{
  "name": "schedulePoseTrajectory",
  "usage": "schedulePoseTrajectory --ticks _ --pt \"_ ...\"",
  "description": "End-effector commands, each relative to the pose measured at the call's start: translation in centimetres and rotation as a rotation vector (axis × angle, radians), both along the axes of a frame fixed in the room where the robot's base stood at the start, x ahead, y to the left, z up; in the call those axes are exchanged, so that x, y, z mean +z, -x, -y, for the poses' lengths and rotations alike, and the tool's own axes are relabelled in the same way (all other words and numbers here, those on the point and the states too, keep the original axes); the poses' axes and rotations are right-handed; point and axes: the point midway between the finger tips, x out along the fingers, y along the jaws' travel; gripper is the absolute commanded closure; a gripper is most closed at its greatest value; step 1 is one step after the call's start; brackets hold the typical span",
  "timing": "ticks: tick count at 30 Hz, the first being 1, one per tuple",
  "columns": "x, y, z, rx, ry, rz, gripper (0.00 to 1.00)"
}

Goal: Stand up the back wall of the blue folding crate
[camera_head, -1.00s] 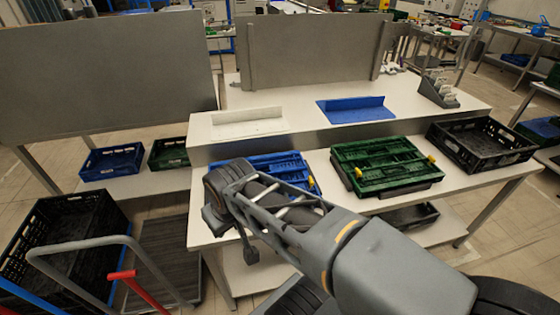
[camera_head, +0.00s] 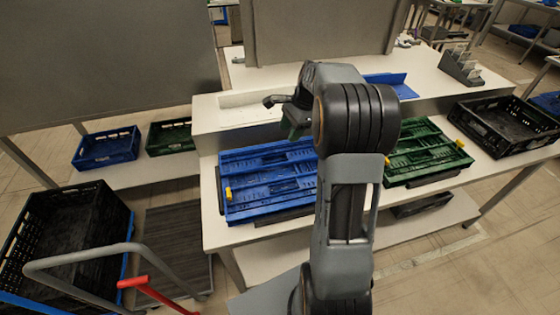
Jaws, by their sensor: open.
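The blue folding crate (camera_head: 262,190) lies folded flat on the front of the white table. Its walls are down, and a yellow latch shows at its left end. My arm hides its right end. My gripper (camera_head: 283,108) is open and empty. It is above the table, just behind the crate's back edge and in front of the raised shelf. The arm partly hides it.
A green folded crate (camera_head: 427,155) lies flat to the right, partly behind my arm. A black open crate (camera_head: 515,122) stands at the far right. A raised white shelf (camera_head: 211,117) runs behind, with a blue angled piece (camera_head: 392,84) on it. A cart stands at the left.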

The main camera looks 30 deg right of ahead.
Motion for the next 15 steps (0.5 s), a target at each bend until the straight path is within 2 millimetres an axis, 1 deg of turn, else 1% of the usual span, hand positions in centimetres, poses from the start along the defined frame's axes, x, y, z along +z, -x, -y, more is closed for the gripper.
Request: schedulePoseTrajectory --ticks 1,3,6,11,15 --pt "-0.9 -0.6 1.1 -0.058 -0.023 -0.023 0.51" --pt "-1.5 -1.1 2.0 -0.121 -0.05 -0.047 0.51" --pt "-2.3 -1.6 2.7 -0.176 -0.073 -0.069 0.51" --pt "-4.0 -2.0 2.4 -0.202 -0.086 -0.082 0.51" --pt "-6.4 -2.1 1.4 -0.2 -0.085 -0.083 0.51"
